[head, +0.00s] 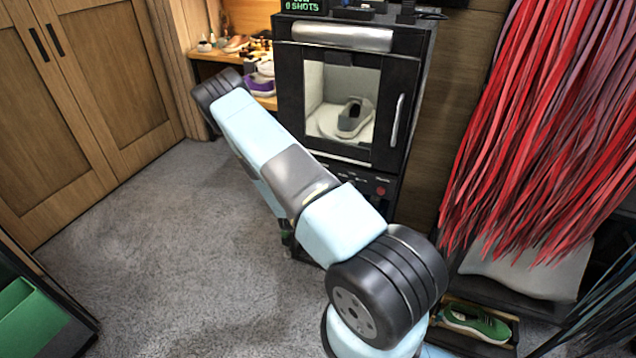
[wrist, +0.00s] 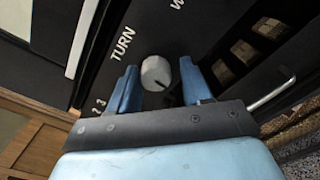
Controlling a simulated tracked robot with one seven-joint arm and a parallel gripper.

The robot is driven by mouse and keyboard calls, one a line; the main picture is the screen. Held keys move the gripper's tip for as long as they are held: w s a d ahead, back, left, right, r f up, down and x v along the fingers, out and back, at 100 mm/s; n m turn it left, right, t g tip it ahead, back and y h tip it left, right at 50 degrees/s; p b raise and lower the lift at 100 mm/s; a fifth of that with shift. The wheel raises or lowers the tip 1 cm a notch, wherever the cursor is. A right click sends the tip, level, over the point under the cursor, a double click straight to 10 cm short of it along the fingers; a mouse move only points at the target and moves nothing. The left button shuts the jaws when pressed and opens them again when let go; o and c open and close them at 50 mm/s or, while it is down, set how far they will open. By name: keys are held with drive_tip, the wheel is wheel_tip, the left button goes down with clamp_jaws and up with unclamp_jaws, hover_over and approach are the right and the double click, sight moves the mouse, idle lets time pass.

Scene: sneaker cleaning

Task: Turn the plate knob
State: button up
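The plate knob appears to be the pale round knob (wrist: 156,72) beside the word "TURN" on a black panel in the wrist view. My gripper (wrist: 158,82) has its two blue fingers apart, one on each side of the knob. Whether the fingers touch it cannot be told. In the head view, the black cabinet (head: 405,70) has a glass window with a grey shoe (head: 354,118) on a pale round plate (head: 328,124) inside. My arm hides the lower panel and the knob in that view.
Red hanging strips (head: 545,120) fill the right side. A green shoe (head: 476,323) sits low at the right. A wooden shelf (head: 212,56) with shoes stands left of the cabinet. A silver handle (wrist: 272,94) shows right of the knob. Grey carpet at left is clear.

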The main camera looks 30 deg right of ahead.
drive_tip(key=shift+o, duration=0.8)
drive_tip(key=shift+w, duration=0.1)
drive_tip(key=shift+a, duration=0.1)
drive_tip(key=v, duration=1.4)
